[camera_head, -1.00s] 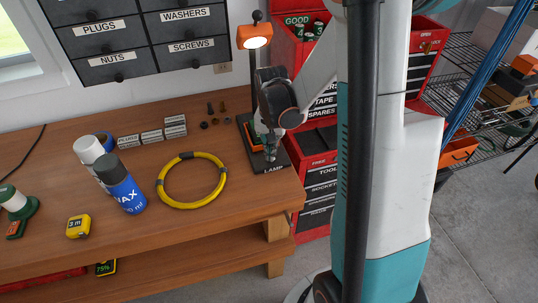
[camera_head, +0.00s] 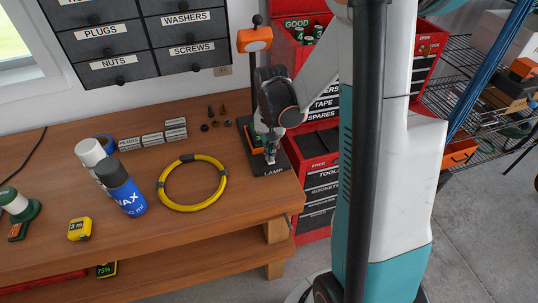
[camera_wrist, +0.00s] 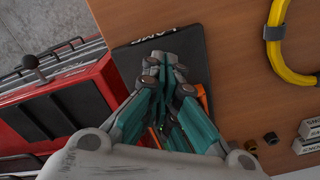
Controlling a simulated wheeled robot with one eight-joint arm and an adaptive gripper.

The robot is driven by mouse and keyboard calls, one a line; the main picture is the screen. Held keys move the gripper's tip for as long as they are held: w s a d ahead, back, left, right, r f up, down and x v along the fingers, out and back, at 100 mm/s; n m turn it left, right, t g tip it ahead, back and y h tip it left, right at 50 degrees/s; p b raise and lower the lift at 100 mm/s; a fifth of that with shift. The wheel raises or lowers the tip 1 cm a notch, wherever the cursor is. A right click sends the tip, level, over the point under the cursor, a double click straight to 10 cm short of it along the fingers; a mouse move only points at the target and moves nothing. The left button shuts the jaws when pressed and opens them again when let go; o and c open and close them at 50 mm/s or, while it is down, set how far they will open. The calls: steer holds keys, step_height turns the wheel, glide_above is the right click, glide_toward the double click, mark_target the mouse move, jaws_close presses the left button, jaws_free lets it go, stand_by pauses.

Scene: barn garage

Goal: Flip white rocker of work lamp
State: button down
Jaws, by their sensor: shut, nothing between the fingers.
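The work lamp has an orange head (camera_head: 255,39) on a dark post above the right end of the bench, and the head is unlit. Its dark base (camera_head: 275,172), marked LAMP, lies on the bench; the base also fills the upper middle of the wrist view (camera_wrist: 190,48). My gripper (camera_head: 269,158) is shut and empty, pointing down over the base. In the wrist view its fingertips (camera_wrist: 163,66) are together above the base. An orange part (camera_wrist: 203,97) shows beside the fingers. I cannot make out the white rocker; my gripper covers that part of the base.
A yellow cable ring (camera_head: 190,182), a blue spray can (camera_head: 127,194) and a yellow tape measure (camera_head: 79,229) lie or stand left on the bench. Small boxes (camera_head: 152,139) and dark hardware sit behind. A red tool cabinet (camera_head: 320,163) stands right of the bench.

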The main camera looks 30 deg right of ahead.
steer(key=shift+r+p, duration=1.5)
steer(key=shift+r, duration=1.05)
